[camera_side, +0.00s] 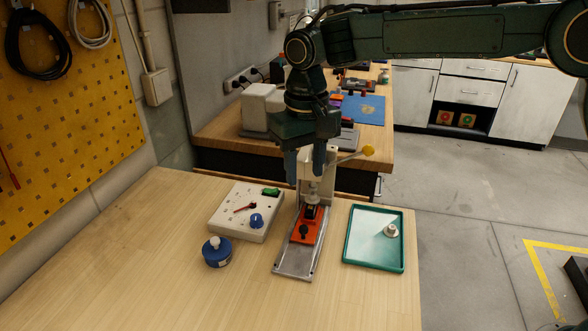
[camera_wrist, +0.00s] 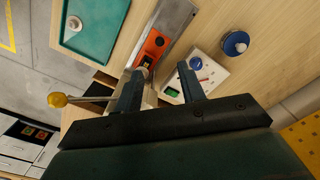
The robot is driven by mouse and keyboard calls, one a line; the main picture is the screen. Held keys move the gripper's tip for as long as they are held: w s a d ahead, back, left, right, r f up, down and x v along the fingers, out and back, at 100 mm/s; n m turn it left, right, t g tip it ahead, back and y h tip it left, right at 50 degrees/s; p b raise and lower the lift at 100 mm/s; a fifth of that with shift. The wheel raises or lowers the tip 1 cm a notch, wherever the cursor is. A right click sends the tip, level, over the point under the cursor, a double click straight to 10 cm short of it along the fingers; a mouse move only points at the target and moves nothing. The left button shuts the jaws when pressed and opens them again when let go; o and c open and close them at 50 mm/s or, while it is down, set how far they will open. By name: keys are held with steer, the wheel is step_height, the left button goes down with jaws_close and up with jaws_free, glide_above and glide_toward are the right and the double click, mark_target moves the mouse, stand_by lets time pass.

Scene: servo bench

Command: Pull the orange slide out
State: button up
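The orange slide (camera_side: 297,238) lies on the grey metal base (camera_side: 294,263) of a small press, with a black knob (camera_side: 304,230) on its top. A dark part sits at its far end, under the press's ram (camera_side: 313,190). The slide also shows in the wrist view (camera_wrist: 151,50), just beyond and between my fingers, partly hidden near the ram. My gripper (camera_side: 305,174) is open and empty, high above the slide's far end, beside the press head. Its two fingers (camera_wrist: 160,70) are apart in the wrist view.
A press lever with a yellow ball (camera_side: 368,150) sticks out to the right. A control box (camera_side: 228,215) and blue round pot (camera_side: 217,254) stand left. A green tray (camera_side: 350,264) with a small metal piece (camera_side: 391,230) lies right. The front left table is clear.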

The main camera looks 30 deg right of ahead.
mark_target(304, 227)
step_height(304, 227, down, 13)
steer(key=shift+f, duration=0.2)
stand_by(0.5)
jaws_close()
